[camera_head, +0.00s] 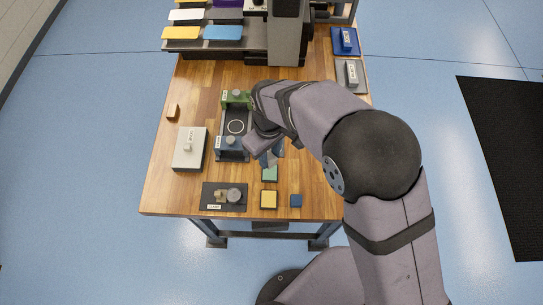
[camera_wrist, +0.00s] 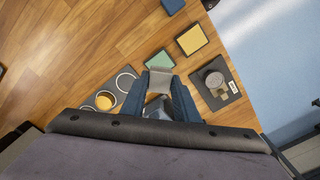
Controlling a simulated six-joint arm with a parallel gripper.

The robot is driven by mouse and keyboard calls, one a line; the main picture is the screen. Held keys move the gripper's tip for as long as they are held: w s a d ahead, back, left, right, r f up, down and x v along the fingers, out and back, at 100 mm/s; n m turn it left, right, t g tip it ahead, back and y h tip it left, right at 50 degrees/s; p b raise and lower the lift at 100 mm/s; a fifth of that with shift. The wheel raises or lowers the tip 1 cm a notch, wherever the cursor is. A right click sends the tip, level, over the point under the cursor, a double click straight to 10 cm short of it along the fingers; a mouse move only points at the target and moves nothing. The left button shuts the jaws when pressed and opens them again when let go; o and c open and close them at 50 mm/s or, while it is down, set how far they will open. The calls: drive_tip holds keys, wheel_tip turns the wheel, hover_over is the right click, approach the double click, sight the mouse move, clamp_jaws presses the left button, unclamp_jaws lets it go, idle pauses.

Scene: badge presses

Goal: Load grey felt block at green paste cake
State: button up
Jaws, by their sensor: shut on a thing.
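The grey felt block (camera_wrist: 160,79) is held between the two blue fingers of my gripper (camera_wrist: 160,88), which is shut on it. The green paste cake (camera_wrist: 160,60) lies on the table just beyond the block in the wrist view, partly covered by it. In the head view the green cake (camera_head: 270,174) is just below my gripper (camera_head: 268,158), near its fingertips. The block is hard to make out there, behind the fingers. I cannot tell whether block and cake touch.
A yellow cake (camera_head: 268,199) and a blue block (camera_head: 296,201) lie in front. A dark plate with a round knob (camera_head: 234,195) is front left. The front right table is clear.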

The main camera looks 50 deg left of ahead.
drive_tip(key=shift+f, duration=0.1)
drive_tip(key=shift+f+b, duration=2.3)
drive_tip(key=shift+f, duration=0.6)
drive_tip(key=shift+d+f+b, duration=0.1)
drive_tip(key=shift+f+b, duration=0.2)
drive_tip(key=shift+f, duration=0.3)
idle(0.5)
drive_tip(key=shift+r, duration=0.15)
drive_tip(key=shift+r+p, duration=2.7)
drive_tip(key=shift+r, duration=0.75)
drive_tip(key=shift+w, duration=0.1)
